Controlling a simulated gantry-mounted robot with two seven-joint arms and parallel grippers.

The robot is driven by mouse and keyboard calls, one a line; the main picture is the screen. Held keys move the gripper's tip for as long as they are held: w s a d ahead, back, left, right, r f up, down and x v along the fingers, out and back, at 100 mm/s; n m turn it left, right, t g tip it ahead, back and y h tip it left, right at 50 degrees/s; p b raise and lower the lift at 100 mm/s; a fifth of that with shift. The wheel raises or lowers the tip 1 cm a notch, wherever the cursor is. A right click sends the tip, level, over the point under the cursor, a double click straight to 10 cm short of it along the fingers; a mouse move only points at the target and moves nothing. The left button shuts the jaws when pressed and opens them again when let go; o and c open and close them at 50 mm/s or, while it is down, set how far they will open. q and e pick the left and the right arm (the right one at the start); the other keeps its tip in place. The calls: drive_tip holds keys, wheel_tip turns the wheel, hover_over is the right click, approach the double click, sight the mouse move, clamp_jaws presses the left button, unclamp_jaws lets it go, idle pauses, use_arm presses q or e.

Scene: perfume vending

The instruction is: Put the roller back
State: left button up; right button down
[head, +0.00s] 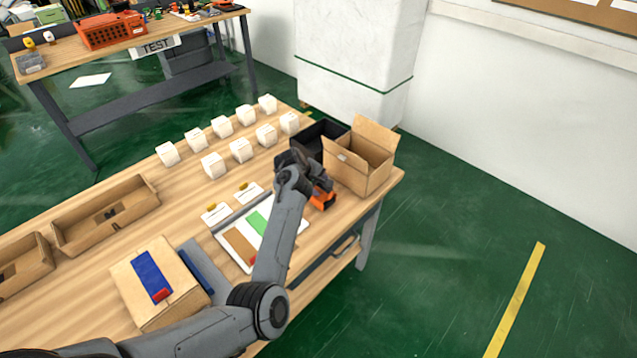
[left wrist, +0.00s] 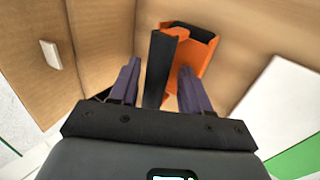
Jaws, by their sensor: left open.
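The roller appears to be the orange tool with a black handle (head: 322,199); it also shows in the left wrist view (left wrist: 197,60). It is on the wooden table near the right end, close to the open cardboard box. My left gripper (head: 318,183) is over it, partly hiding it in the head view. In the left wrist view the open fingers of my left gripper (left wrist: 158,88) are on either side of the black handle, with gaps visible. My right gripper is not in view.
The open cardboard box (head: 353,170) and a black bin (head: 318,137) stand just beyond my gripper. Several small white boxes (head: 213,165) stand in rows. A white board (head: 229,256) with coloured panels and a closed carton (head: 128,284) lie nearer.

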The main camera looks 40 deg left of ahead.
use_arm(q)
drive_tip(key=shift+s+f, duration=0.1)
drive_tip(key=shift+r, duration=0.5)
drive_tip(key=d+p+v, duration=0.1)
drive_tip(key=p+v, duration=0.2)
drive_tip(key=v, duration=0.9)
drive_tip(key=s+d+f+m+g+y, duration=0.1)
drive_tip(key=s+d+f+m, duration=0.2)
drive_tip(key=s+f+m, duration=0.3)
drive_tip(key=s+d+f+m+g+y, duration=0.1)
drive_tip(key=s+d+f+m, duration=0.2)
drive_tip(key=s, duration=0.6)
drive_tip(key=s+d+f+m+g+h, duration=0.1)
drive_tip(key=s+d+f+m, duration=0.1)
drive_tip(key=s+d+m, duration=0.8)
drive_tip(key=s+d, duration=0.5)
drive_tip(key=s, duration=0.4)
drive_tip(key=shift+f+h, duration=0.2)
drive_tip(key=shift+h, duration=0.1)
drive_tip(key=shift+r, duration=0.1)
